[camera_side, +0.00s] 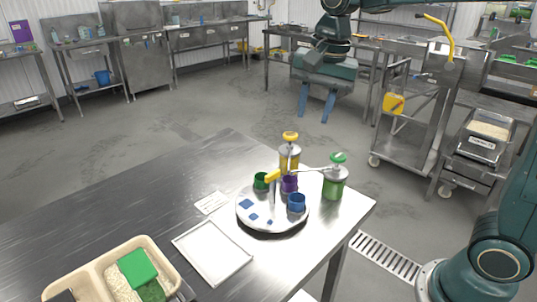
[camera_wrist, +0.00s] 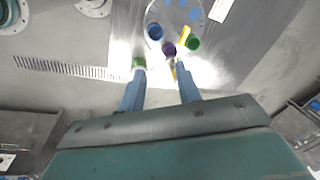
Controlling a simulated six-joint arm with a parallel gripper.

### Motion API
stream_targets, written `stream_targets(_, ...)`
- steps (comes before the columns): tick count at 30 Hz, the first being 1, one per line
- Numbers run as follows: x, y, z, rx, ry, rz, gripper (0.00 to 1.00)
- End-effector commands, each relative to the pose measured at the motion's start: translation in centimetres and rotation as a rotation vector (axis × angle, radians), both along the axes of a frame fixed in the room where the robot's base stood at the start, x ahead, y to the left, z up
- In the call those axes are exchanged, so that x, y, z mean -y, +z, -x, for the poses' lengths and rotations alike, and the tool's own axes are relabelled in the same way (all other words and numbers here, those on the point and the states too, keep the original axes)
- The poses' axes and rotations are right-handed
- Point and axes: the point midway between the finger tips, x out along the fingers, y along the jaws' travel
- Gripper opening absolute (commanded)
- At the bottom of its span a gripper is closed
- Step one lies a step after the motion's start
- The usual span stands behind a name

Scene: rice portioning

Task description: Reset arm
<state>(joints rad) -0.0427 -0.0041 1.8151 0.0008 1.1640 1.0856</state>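My gripper (camera_side: 313,117) hangs high at the back of the side view, with its two blue fingers pointing down and spread apart. It is open and empty, well clear of the steel table (camera_side: 120,190). In the wrist view my gripper (camera_wrist: 158,88) also shows its fingers apart with nothing held between them. The round turntable (camera_side: 262,222) stands on the table, bearing a blue cup (camera_side: 296,203), a purple cup (camera_side: 289,184) and a green cup (camera_side: 260,181). The cups also show at the top of the wrist view, beyond the fingertips.
A yellow-topped dispenser (camera_side: 290,155) and a green dispenser (camera_side: 335,182) stand behind and beside the turntable. A white tray (camera_side: 212,252) and a food container (camera_side: 120,280) with rice and a green block lie nearer the front. A cart (camera_side: 412,120) stands at the right.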

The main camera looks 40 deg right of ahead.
Motion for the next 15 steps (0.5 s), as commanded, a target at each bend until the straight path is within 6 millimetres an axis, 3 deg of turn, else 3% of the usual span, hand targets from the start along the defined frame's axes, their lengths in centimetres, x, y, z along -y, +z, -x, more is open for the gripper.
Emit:
stream_targets(6, 0.5, 0.7, 4.6, 0.074, 0.215, 0.044, 0.34)
stream_targets(15, 1.1, 0.2, 10.6, 0.169, 0.511, 0.132, 0.34)
